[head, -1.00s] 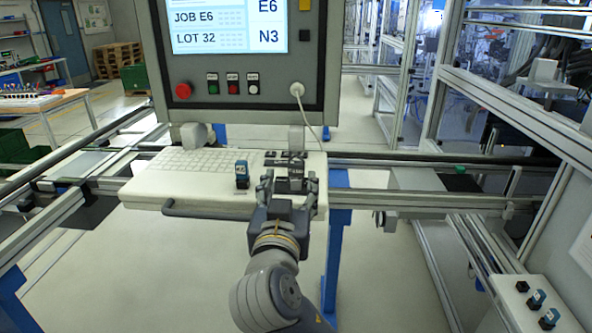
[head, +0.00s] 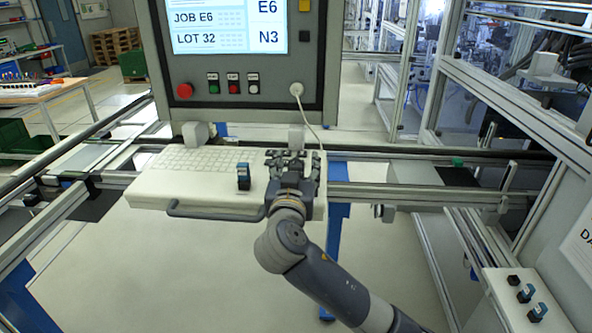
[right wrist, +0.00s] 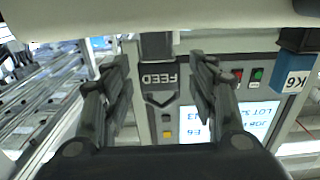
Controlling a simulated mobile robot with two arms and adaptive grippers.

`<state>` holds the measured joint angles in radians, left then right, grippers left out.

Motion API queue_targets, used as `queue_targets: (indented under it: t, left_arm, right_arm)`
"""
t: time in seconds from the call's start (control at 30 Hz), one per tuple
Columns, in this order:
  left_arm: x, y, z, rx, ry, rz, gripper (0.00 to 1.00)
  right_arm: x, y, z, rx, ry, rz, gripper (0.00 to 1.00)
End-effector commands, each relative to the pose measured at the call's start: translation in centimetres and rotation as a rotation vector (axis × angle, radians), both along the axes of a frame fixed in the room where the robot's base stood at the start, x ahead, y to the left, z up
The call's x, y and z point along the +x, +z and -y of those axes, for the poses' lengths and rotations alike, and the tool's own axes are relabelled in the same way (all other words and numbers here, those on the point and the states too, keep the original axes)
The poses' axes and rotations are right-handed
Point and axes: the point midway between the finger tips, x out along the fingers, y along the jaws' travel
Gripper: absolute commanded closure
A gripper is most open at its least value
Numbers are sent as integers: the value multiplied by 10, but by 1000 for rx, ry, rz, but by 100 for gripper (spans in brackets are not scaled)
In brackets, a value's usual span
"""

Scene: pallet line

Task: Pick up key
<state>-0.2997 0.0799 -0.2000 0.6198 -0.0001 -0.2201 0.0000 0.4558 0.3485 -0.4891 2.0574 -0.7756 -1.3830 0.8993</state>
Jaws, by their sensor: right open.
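A small blue-and-dark key block labelled K6 (head: 243,176) stands upright on the white keyboard tray, left of my right gripper (head: 294,166). In the right wrist view, which is upside down, the K6 block (right wrist: 297,78) is at the upper right, outside the fingers. My right gripper (right wrist: 158,92) is open there. A dark part labelled FEED (right wrist: 158,79) shows between its fingers; I cannot tell whether they touch it. In the head view the gripper and wrist cover most of that spot. My left gripper is not in view.
The white tray (head: 150,190) has a keyboard and a dark front handle. The panel (head: 240,110) with screen and buttons stands behind it. A white block (head: 505,300) at the lower right holds several small blue-and-dark pieces. Metal rails run on both sides.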

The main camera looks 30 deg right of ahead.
Motion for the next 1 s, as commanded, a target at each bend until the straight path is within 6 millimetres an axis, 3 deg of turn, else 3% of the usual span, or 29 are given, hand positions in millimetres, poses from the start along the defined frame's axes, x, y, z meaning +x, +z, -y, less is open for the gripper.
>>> queue_targets:
  t: [0.03, 0.23, 0.67, 1.0]
  left_arm:
    - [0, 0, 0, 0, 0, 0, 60]
    - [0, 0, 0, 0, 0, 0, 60]
    - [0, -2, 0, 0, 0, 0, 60]
    - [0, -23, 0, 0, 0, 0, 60]
  right_arm:
    - [0, 0, 0, 0, 0, 0, 47]
    - [0, 0, 0, 0, 0, 0, 90]
    - [0, 3, -1, 2, 0, 2, 91]
    - [-7, 34, -6, 5, 5, 4, 91]
